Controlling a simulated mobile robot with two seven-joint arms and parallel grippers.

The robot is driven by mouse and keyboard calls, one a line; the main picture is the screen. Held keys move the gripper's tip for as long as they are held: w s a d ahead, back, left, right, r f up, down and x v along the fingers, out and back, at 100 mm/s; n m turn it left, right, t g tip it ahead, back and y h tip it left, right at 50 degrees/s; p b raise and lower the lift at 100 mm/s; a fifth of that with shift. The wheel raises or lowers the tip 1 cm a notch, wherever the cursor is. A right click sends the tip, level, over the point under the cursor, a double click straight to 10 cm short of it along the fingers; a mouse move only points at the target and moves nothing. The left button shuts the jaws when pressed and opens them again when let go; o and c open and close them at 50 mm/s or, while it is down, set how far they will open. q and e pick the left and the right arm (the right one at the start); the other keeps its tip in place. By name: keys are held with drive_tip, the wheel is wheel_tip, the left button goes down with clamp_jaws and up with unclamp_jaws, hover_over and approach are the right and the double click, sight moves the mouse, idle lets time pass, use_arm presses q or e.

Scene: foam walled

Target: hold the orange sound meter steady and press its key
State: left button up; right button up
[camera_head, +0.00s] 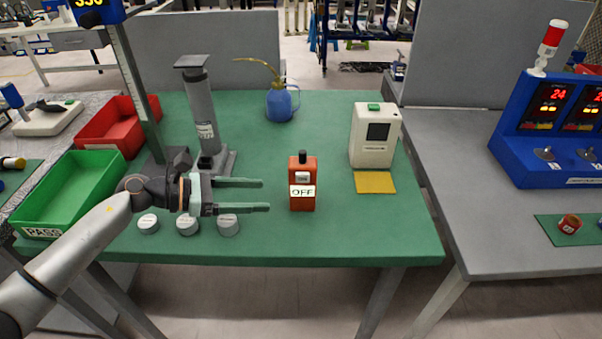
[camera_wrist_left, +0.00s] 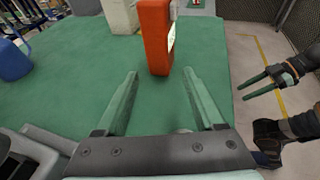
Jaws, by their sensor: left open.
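The orange sound meter (camera_head: 302,190) stands upright on the green table, with a dark top and a white label reading OFF on its front. My left gripper (camera_head: 266,195) is open, just left of the meter, with its green fingers pointing at it. In the left wrist view the meter (camera_wrist_left: 156,35) stands ahead of the two spread fingertips (camera_wrist_left: 160,73), not between them; its top is cut off. I cannot make out the key. My right gripper (camera_wrist_left: 243,93) shows at the right of the left wrist view, open and empty, beyond the table edge.
A white device (camera_head: 374,135) with a green top stands behind right, by a yellow pad (camera_head: 375,182). A blue oil can (camera_head: 281,104) is at the back. Several small grey cylinders (camera_head: 187,226) sit under my left gripper. Green (camera_head: 75,190) and red bins (camera_head: 112,128) stand left. The front right is clear.

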sight(297, 196)
use_arm(q)
drive_tip(key=shift+d, duration=0.4)
drive_tip(key=b+x, duration=0.1)
drive_tip(key=x, duration=0.6)
drive_tip(key=shift+w+d+f+b, duration=0.1)
drive_tip(key=shift+d+f+b, duration=0.2)
drive_tip(key=shift+d, duration=0.05)
drive_tip(key=shift+w+d, duration=0.1)
drive_tip(key=shift+d, duration=0.2)
drive_tip(key=shift+w+d+f, duration=0.1)
drive_tip(key=shift+d, duration=0.2)
use_arm(e)
drive_tip(key=shift+w+a+f, duration=0.1)
drive_tip(key=shift+a+f, duration=0.4)
use_arm(q)
drive_tip(key=c, duration=0.8)
use_arm(e)
drive_tip(key=shift+s+f, duration=0.15)
drive_tip(key=shift+s, duration=0.05)
drive_tip(key=shift+c, duration=0.2)
drive_tip(key=shift+d, duration=0.1)
clamp_jaws()
